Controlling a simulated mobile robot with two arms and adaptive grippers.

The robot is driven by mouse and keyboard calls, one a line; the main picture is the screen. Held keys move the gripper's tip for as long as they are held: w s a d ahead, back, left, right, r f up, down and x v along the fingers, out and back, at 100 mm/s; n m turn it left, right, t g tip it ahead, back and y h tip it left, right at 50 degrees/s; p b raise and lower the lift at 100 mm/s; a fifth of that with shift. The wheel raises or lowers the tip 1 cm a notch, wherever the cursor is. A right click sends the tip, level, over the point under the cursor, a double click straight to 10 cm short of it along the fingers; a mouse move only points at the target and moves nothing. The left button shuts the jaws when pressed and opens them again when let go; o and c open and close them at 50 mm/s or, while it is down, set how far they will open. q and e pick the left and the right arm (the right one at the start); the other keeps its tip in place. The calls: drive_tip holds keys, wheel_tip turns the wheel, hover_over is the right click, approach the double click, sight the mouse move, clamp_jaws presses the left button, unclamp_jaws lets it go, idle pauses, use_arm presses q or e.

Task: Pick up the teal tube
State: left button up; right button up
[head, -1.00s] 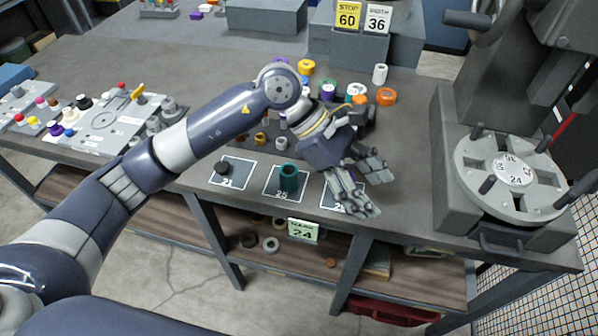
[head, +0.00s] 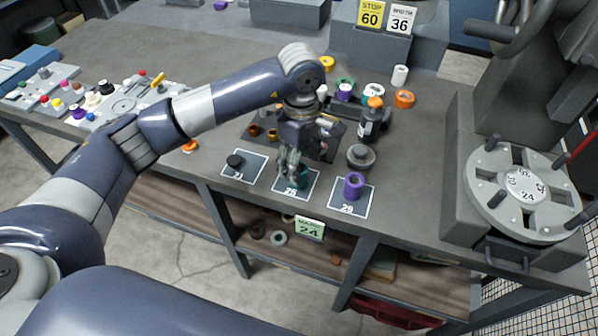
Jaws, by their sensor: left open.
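The teal tube (head: 304,177) stands on the middle marked square (head: 291,191) near the table's front edge. My left gripper (head: 291,170) is open, pointing down at the tube from above and behind. Its fingers cover the tube's left and upper parts, so I cannot tell whether they touch it. My right gripper is not in view.
A purple tube (head: 354,186) stands on the right marked square and a small black piece (head: 235,161) on the left one. A grey knobbed disc (head: 361,157) and a dark bottle (head: 369,124) stand close behind. A heavy machine (head: 520,190) fills the right.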

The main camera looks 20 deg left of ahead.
use_arm(q)
wheel_tip(320, 180, down, 4)
drive_tip(key=shift+r+p, duration=0.2)
drive_tip(key=shift+p, duration=0.65)
drive_tip(key=shift+w+f, duration=0.1)
drive_tip(key=shift+f, duration=0.4)
drive_tip(key=c, duration=1.3)
drive_tip(key=shift+o, duration=0.2)
drive_tip(key=shift+r, duration=0.1)
